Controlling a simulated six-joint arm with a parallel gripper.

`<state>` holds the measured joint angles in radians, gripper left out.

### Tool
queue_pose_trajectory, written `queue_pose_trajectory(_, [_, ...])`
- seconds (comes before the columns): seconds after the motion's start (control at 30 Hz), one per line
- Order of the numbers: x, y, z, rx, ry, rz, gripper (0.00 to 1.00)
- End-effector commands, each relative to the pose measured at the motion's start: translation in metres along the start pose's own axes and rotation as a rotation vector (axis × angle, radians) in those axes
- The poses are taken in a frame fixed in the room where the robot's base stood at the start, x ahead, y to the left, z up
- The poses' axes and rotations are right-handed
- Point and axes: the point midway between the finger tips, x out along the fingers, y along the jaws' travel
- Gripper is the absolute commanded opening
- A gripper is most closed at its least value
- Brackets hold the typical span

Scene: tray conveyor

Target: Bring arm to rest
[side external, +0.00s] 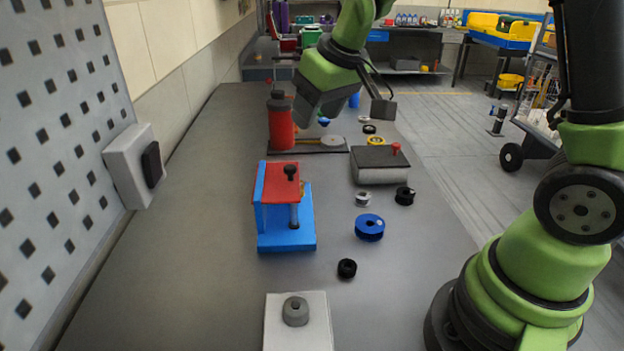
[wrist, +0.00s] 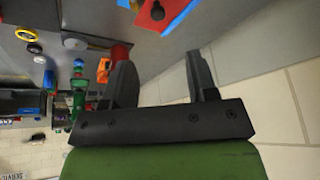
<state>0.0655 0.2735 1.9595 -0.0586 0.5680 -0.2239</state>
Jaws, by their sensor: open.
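My gripper (wrist: 160,75) shows in the wrist view with its two dark fingers spread apart and nothing between them. In the side external view my green arm (side external: 330,68) reaches over the far part of the grey table (side external: 210,250). The wrist is above and beside the red cylinder (side external: 281,125), and the fingers are hard to make out there. In the wrist view the red cylinder (wrist: 121,51) is partly behind the left finger.
A red and blue fixture (side external: 272,241) stands mid-table, with a blue spool (side external: 369,227) and black ring (side external: 347,268) to its right. A grey block (side external: 379,173) with a red knob lies farther back. A wall box (side external: 128,170) is left. The left table surface is clear.

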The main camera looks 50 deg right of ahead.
Motion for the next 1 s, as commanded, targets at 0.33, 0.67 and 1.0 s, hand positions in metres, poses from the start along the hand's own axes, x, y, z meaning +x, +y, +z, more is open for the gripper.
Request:
queue_pose_trajectory(0.33, [-0.116, -0.025, 0.076, 0.203, 0.119, -0.101, 0.53])
queue_pose_trajectory(0.67, [-0.147, -0.036, 0.141, 0.321, 0.169, -0.188, 0.53])
queue_pose_trajectory(1.0, [-0.147, -0.036, 0.147, 0.330, 0.171, -0.196, 0.53])
